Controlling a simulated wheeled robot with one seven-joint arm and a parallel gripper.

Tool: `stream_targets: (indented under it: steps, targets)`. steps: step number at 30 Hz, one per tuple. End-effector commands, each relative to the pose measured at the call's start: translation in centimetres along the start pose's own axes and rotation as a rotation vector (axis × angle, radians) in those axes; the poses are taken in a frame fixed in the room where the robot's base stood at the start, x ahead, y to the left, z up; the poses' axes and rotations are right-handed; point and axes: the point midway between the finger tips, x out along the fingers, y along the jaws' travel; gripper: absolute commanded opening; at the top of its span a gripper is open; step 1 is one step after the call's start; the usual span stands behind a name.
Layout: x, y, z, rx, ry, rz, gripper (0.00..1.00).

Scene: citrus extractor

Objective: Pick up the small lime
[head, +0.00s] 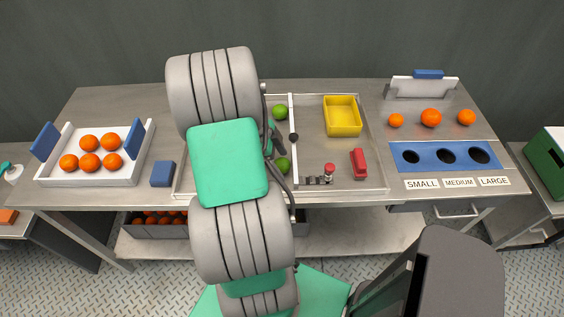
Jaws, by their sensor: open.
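Two green limes lie in the shallow metal tray (345,188) on the bench. One lime (280,112) is at the back, left of the tray's divider. I cannot tell for sure which is the small one. My gripper (278,146) is mostly hidden behind my arm; a dark part of it shows just behind the front lime. It is open, and I see nothing held in it. Whether it touches the front lime cannot be told.
A yellow bin (342,117), a red object (359,163) and a small red-topped fitting (329,170) occupy the tray's right part. A white tray of oranges (92,178) and a blue block (163,174) are left. A blue sizing plate (422,158) and several oranges are right.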

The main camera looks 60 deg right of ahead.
Motion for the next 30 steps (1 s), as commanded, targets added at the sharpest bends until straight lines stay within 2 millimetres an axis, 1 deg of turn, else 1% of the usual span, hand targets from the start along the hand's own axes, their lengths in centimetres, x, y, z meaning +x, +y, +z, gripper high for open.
stream_targets:
  steps: [3,8,30]
  targets:
    - [0.58,0.01,0.04,-0.001,-0.001,0.0,0.83]
    - [0.57,-0.01,0.08,-0.002,-0.001,-0.001,0.82]
    - [0.5,-0.02,0.08,-0.003,-0.001,-0.002,0.21]
